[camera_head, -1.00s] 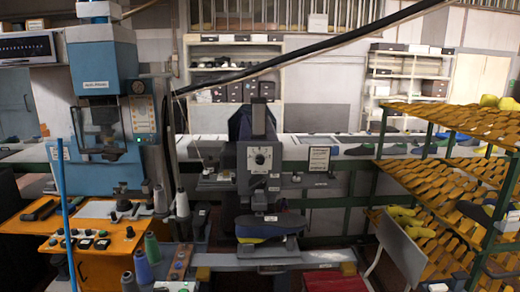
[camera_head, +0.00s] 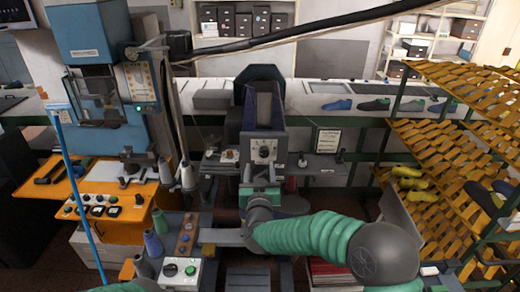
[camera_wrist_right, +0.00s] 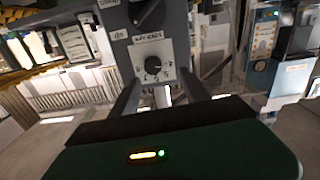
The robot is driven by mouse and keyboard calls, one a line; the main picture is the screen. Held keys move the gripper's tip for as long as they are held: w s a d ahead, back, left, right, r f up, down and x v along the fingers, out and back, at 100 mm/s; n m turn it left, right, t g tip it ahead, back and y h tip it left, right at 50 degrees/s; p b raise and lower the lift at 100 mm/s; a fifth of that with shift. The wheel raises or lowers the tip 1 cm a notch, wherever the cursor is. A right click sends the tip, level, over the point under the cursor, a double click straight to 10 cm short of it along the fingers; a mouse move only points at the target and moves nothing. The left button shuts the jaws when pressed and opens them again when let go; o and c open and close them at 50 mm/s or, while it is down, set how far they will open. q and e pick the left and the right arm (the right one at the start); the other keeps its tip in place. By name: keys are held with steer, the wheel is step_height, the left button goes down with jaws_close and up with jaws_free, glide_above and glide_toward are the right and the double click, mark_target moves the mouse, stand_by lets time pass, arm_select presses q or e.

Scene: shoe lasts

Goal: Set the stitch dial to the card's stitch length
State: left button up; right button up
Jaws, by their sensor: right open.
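The stitch dial (camera_head: 263,152) is a dark knob on a pale square plate on the front of the grey machine (camera_head: 248,130). It shows larger in the right wrist view (camera_wrist_right: 152,65), where its markings are too small to read. The white card (camera_head: 328,140) stands right of the dial in the head view; its text is unreadable. My right gripper (camera_head: 262,182) is just below and in front of the dial. In the right wrist view its two dark fingers (camera_wrist_right: 160,80) are apart, with the dial beyond and between them, and nothing held. My left gripper is out of view.
A blue machine (camera_head: 95,45) and an orange bench (camera_head: 110,210) stand at left. Thread cones (camera_head: 153,242) and a control box (camera_head: 181,273) are near my right wrist. An orange shelf rack (camera_head: 450,160) fills the right side. Shoes line the back bench (camera_head: 375,104).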

mark_target(265, 155)
steer(key=w, duration=0.2)
steer(key=w+d+p, duration=0.1)
steer(key=w, duration=0.2)
steer(key=w+p, duration=0.1)
steer(key=w, duration=0.1)
steer(key=shift+w+d+f, duration=0.15)
steer(key=shift+d+f, duration=0.15)
steer(key=shift+d, duration=0.05)
steer(key=shift+w+d+r, duration=0.15)
steer(key=shift+d, duration=0.1)
steer(key=shift+d+r, duration=0.1)
steer(key=shift+r, duration=0.05)
steer(key=shift+s, duration=0.25)
steer(key=shift+s+a+r, duration=0.1)
steer(key=shift+a, duration=0.45)
steer(key=shift+w+a+f, duration=0.25)
steer(key=shift+w+a, duration=0.1)
steer(key=shift+w, duration=0.05)
steer(key=c, duration=0.5)
steer(key=shift+c, duration=1.1)
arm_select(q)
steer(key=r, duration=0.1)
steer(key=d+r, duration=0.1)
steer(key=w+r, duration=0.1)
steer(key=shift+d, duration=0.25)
arm_select(e)
steer(key=shift+d, duration=0.5)
jaws_close()
